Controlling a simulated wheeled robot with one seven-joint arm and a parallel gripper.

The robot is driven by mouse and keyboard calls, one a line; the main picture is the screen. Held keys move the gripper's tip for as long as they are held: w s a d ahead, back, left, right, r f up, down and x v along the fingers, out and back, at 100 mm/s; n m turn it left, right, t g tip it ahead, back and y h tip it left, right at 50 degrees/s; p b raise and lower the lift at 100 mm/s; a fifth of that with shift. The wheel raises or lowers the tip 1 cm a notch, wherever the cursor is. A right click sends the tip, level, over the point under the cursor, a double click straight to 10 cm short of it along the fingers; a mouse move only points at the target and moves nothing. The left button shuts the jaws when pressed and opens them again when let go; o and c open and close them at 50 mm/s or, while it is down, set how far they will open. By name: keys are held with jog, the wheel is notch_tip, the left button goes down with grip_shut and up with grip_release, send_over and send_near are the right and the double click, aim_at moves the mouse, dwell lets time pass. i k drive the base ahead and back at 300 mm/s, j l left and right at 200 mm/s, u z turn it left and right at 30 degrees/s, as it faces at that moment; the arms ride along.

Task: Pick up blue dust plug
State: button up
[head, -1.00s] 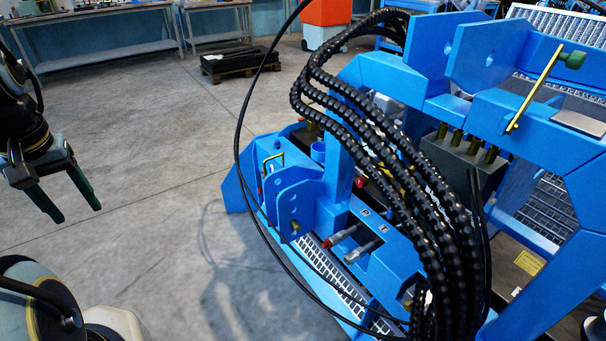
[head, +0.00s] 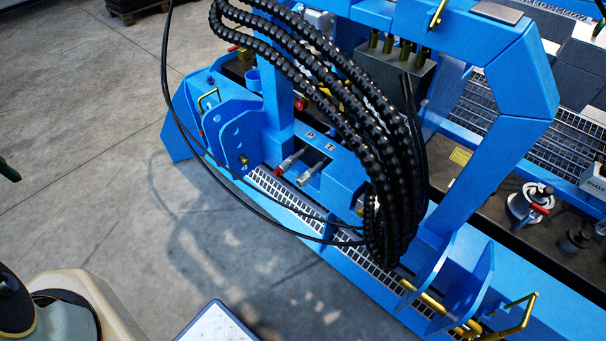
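I cannot surely make out a blue dust plug in the head view. A small blue cylinder (head: 252,78) stands on the blue machine frame (head: 345,172), but I cannot tell whether it is the plug. Two metal couplings stick out of a panel marked P and T: one with a red part (head: 289,161) and a plain silver one (head: 312,172). Only a dark green fingertip of my gripper (head: 8,171) shows at the left edge, well apart from the machine. Its other finger is out of view.
Thick black hoses (head: 385,150) arch over the panel, and thin black cables loop left of it. Yellow-brass handles (head: 510,318) stick out at the lower right. A white-topped box (head: 215,325) is at the bottom. The concrete floor (head: 80,150) at left is clear.

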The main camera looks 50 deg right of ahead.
aim_at(210, 80)
jog(key=i+z, duration=0.1)
jog(key=z, duration=0.3)
jog(key=i+z, duration=0.15)
jog(key=z, duration=0.25)
jog(key=i+z, duration=0.1)
jog(key=z, duration=0.3)
jog(key=i+j+z, duration=0.25)
jog(key=i+j, duration=0.15)
jog(key=i+j+z, duration=0.55)
jog(key=j, duration=0.45)
jog(key=i+j, duration=0.2)
jog(key=j, duration=0.15)
jog(key=i+j, duration=0.2)
jog(key=j, duration=0.15)
jog(key=i+j, duration=0.2)
jog(key=j, duration=0.15)
jog(key=i+j+z, duration=0.1)
jog(key=i+j, duration=0.3)
jog(key=j, duration=0.3)
jog(key=i+j, duration=0.15)
jog(key=j, duration=0.2)
jog(key=i+j, duration=0.2)
jog(key=j, duration=0.15)
